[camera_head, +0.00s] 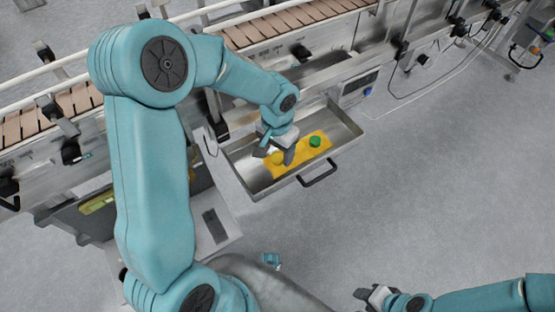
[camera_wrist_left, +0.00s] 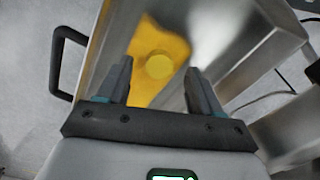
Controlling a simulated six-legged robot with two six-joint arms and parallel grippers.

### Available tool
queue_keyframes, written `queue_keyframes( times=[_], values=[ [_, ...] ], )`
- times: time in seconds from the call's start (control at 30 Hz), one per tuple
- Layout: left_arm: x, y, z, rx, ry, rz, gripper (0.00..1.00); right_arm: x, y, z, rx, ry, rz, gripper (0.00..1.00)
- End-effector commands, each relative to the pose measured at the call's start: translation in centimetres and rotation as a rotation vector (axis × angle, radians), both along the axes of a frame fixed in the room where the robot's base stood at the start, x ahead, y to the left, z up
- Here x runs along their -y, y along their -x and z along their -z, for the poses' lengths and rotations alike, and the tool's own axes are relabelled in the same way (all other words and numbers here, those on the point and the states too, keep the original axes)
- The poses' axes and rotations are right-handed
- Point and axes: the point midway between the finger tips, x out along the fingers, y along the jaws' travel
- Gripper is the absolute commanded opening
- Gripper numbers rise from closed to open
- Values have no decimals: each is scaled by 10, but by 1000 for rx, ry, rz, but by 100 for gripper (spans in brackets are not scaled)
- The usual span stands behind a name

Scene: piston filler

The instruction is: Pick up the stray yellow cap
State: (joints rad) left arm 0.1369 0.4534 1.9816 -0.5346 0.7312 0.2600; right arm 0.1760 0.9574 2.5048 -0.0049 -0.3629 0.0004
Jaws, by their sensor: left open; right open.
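The yellow cap (camera_wrist_left: 158,65) is a small round disc on a yellow mat (camera_wrist_left: 178,47) in the left wrist view. In the head view the cap (camera_head: 278,158) shows at the left end of the mat (camera_head: 300,157), by my left gripper's fingers. My left gripper (camera_head: 275,154) is over the metal drawer, pointing down. In the left wrist view its open fingers (camera_wrist_left: 159,70) frame the cap, with space on both sides. I cannot tell how far above the cap they are. My right gripper (camera_head: 368,294) is open near the bottom edge, far from the drawer.
A green cap (camera_head: 315,141) sits on the mat right of the yellow cap. The open metal drawer (camera_head: 345,135) has raised walls and a black handle (camera_head: 318,174) in front. A conveyor (camera_head: 270,27) runs behind. The floor on the right is clear.

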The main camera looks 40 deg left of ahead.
Motion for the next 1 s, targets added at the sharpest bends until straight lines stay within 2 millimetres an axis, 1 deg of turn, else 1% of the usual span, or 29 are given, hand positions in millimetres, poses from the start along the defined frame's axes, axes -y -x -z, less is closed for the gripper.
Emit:
queue_keyframes(
  times=[0.03,0.1,0.3,0.33,0.37,0.4,0.5,0.87,1.0],
  values=[
    [0,0,12,-2,1,0,65,0,0,5,0,0,0,43],
    [1,-1,18,-1,1,1,65,0,0,6,0,0,0,43],
    [1,-1,17,1,1,1,65,0,0,5,0,0,0,43],
    [1,-1,17,1,1,1,59,0,0,5,0,0,0,43],
    [1,-1,17,1,1,1,49,0,0,5,0,0,0,43],
    [1,-1,17,1,1,1,36,0,0,5,0,0,0,43],
    [1,-1,17,1,1,1,6,0,0,5,0,0,0,43],
    [1,-1,16,1,1,1,4,0,0,5,0,0,0,43],
    [1,-1,8,2,0,0,4,0,0,2,0,0,0,43]
  ],
)
